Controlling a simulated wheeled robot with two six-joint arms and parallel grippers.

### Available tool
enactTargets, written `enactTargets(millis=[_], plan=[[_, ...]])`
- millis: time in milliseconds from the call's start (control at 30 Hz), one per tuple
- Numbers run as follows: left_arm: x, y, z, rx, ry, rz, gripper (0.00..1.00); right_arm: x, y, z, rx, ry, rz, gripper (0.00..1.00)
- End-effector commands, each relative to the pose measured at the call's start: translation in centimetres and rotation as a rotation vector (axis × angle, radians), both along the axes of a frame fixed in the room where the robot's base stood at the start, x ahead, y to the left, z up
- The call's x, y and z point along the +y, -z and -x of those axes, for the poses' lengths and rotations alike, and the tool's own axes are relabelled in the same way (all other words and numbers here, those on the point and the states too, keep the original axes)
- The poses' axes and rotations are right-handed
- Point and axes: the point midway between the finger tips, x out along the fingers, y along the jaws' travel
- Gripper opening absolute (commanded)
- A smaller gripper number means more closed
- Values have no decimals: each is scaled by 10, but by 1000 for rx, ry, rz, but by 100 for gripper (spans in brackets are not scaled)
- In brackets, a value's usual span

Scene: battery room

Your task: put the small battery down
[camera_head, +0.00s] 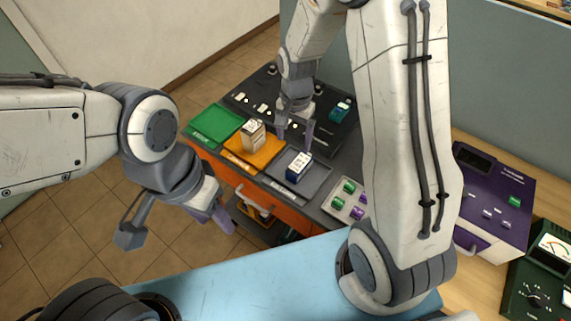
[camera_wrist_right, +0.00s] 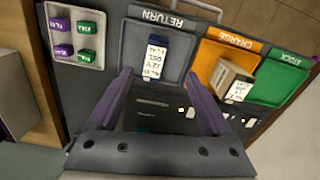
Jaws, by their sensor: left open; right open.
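A blue battery with a white label (camera_head: 299,166) sits in the grey RETURN tray (camera_head: 318,178), and it also shows in the right wrist view (camera_wrist_right: 155,58). My right gripper (camera_head: 295,132) is open over the panel, just behind this battery. In the right wrist view its purple fingers (camera_wrist_right: 158,76) are spread with the battery between and beyond the tips; nothing is gripped. A larger beige battery with a white label (camera_head: 253,135) stands in the orange CHARGE tray (camera_head: 268,155). My left gripper (camera_head: 222,214) is open and empty, away from the trays, over the floor at left.
The green STOCK tray (camera_head: 215,124) is empty. A pale tray (camera_head: 335,208) holds several small green and purple blocks. A green item (camera_head: 341,110) sits on the dark panel at the back. A purple device (camera_head: 490,205) and a green meter (camera_head: 540,280) stand at right.

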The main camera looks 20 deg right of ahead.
Motion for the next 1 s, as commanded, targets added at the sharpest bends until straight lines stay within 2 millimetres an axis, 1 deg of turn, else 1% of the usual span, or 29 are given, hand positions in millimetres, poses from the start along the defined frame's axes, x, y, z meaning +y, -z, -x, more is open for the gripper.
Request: enactTargets(millis=[33,67,100,167,200,233,267,300,400,500,600,667,933,1000], plan=[[0,0,0,0,0,0,50,21,-20,11,-14,-108,-5,84],[0,0,0,0,0,0,50,34,-31,21,-18,-183,-7,84],[0,0,0,0,0,0,50,50,-46,37,-23,-297,-11,84],[0,0,0,0,0,0,50,74,-68,65,-30,-478,-18,84],[0,0,0,0,0,0,50,87,-80,86,-34,-599,-24,84],[0,0,0,0,0,0,50,94,-88,102,-37,-687,-29,84],[0,0,0,0,0,0,50,101,-96,118,-41,-775,-33,84],[0,0,0,0,0,0,50,107,-104,138,-45,-884,-38,84],[0,0,0,0,0,0,50,116,-118,182,-53,-1119,-52,84],[0,0,0,0,0,0,50,117,-124,211,-60,-1284,-61,84],[0,0,0,0,0,0,50,116,-127,226,-62,-1372,-66,84],[0,0,0,0,0,0,50,115,-127,230,-63,-1394,-68,84],[0,0,0,0,0,0,50,115,-126,230,-62,-1397,-69,84],[0,6,0,0,0,0,50,115,-121,230,-62,-1397,-69,84]])
